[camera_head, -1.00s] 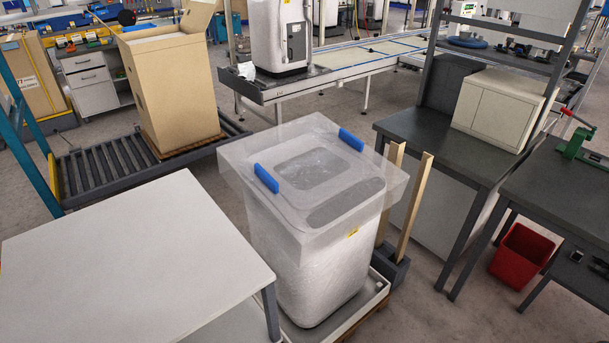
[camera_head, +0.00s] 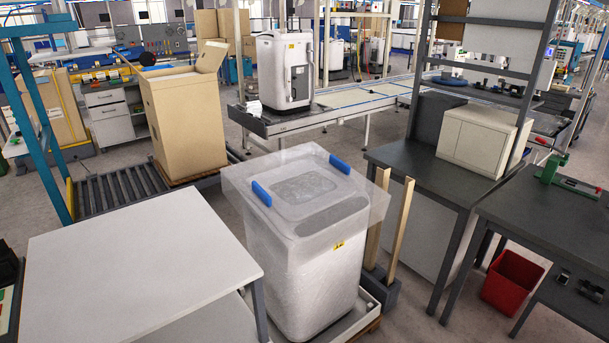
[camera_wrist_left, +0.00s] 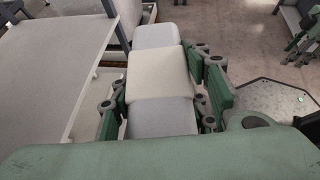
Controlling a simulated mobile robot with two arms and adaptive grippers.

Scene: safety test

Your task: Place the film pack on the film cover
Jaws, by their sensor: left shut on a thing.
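The film cover (camera_head: 347,203) is a clear film draped over the top of a tall white wrapped appliance (camera_head: 300,275) in the head view. Two blue strips, one left (camera_head: 262,193) and one right (camera_head: 340,164), lie on its top. In the left wrist view the film pack (camera_wrist_left: 160,72) is a long pale grey bundle with a cream band around its middle. My left gripper (camera_wrist_left: 165,100) is shut on the film pack, with green fingers along both sides. Neither gripper shows in the head view. A green jointed part at the wrist view's upper right looks like my right gripper (camera_wrist_left: 303,38); its jaws are unclear.
A white table (camera_head: 140,255) stands left of the appliance. Wooden posts (camera_head: 400,225) rise close to its right side. Dark workbenches (camera_head: 545,215) and a red bin (camera_head: 512,280) are at the right. A roller conveyor (camera_head: 115,195) with a tall carton (camera_head: 182,120) is behind left.

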